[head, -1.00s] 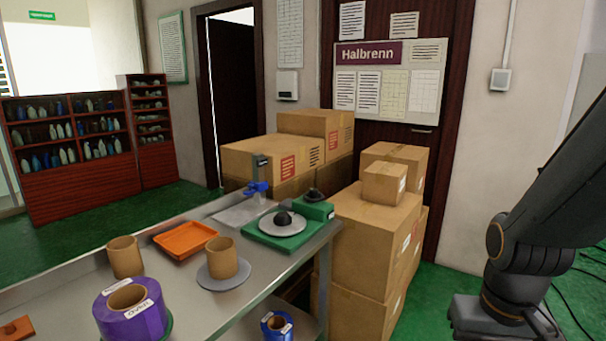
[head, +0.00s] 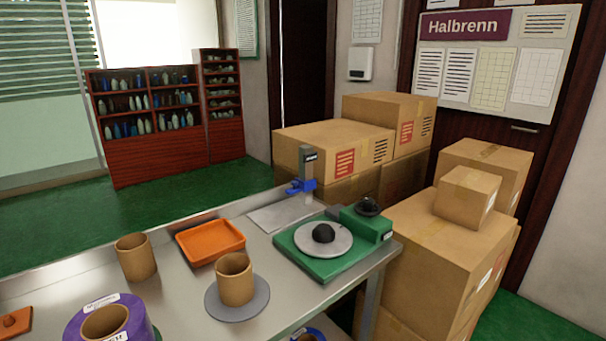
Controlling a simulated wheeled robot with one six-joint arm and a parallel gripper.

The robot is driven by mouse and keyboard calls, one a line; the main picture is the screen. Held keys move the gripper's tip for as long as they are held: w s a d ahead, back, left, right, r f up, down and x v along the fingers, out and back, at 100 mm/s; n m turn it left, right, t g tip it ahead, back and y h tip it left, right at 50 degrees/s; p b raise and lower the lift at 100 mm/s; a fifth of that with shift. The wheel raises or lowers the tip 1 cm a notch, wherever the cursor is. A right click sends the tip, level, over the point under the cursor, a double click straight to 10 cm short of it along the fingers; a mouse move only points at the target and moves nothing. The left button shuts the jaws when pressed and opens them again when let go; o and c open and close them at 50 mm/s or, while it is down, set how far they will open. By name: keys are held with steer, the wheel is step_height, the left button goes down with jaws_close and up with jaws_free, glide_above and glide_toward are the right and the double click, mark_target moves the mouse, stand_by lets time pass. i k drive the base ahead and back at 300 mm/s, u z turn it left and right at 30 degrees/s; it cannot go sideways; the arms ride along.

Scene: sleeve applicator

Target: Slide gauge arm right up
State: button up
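The gauge (head: 304,172) stands on a flat pale plate (head: 268,216) at the far end of the metal bench. It has an upright grey post with a dark label at its top. A blue arm (head: 300,186) sits low on the post, a little above the plate, and sticks out to the left. My gripper is not in view, and nothing touches the gauge.
A green machine (head: 300,262) with a grey disc and black knobs stands right of the gauge. An orange tray (head: 210,242), cardboard cores (head: 235,278) and a purple roll (head: 75,325) stand nearer on the bench (head: 180,300). Cartons (head: 440,250) crowd its right end.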

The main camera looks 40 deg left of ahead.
mark_target(294, 186)
steer(key=u, duration=0.3)
steer(key=i, duration=0.65)
steer(key=u, duration=1.2)
steer(key=i, duration=0.45)
steer(key=u, duration=0.45)
